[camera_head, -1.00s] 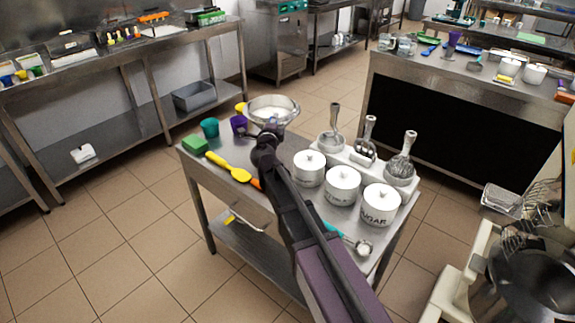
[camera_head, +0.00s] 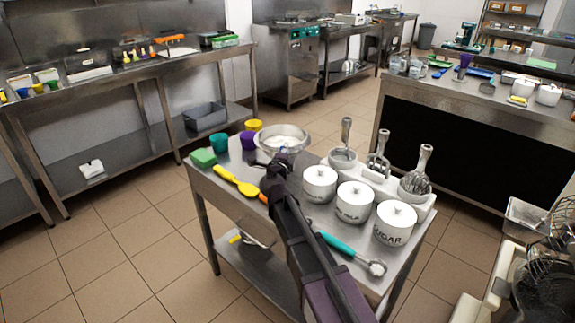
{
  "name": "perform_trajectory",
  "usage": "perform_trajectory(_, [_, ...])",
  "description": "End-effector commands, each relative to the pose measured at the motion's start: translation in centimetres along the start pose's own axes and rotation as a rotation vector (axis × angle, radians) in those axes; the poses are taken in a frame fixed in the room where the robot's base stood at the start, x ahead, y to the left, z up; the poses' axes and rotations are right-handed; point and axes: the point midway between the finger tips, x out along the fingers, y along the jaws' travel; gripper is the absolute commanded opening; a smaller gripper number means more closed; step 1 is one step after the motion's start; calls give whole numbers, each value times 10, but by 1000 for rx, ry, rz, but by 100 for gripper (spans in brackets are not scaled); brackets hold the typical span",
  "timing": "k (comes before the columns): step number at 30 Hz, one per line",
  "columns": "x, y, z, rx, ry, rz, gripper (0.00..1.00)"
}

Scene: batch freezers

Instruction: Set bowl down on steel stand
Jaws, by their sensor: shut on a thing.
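The bowl (camera_head: 270,135) is a wide, shiny steel bowl with pale contents, and it looks upright. My gripper (camera_head: 283,156) is shut on the bowl's near side; the fingertips are partly hidden by my own arm. The steel stand (camera_head: 228,180) is a small steel table with a lower shelf, in the middle of the view. The bowl is over its far end, beside the cups. I cannot tell whether the bowl's base touches the top.
A purple cup (camera_head: 248,141), yellow cup (camera_head: 253,125), teal cup (camera_head: 219,142), green sponge (camera_head: 203,157) and yellow spoon (camera_head: 236,182) are left of the bowl. White canisters (camera_head: 355,203) and a utensil holder (camera_head: 380,177) fill the right side. A teal-handled tool (camera_head: 345,247) lies in front.

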Motion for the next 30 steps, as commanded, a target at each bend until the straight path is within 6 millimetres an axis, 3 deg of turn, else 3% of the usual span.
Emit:
perform_trajectory(14, [0,3,-1,-1,1,-1,0])
perform_trajectory(30, [0,37,-2,-1,2,-1,0])
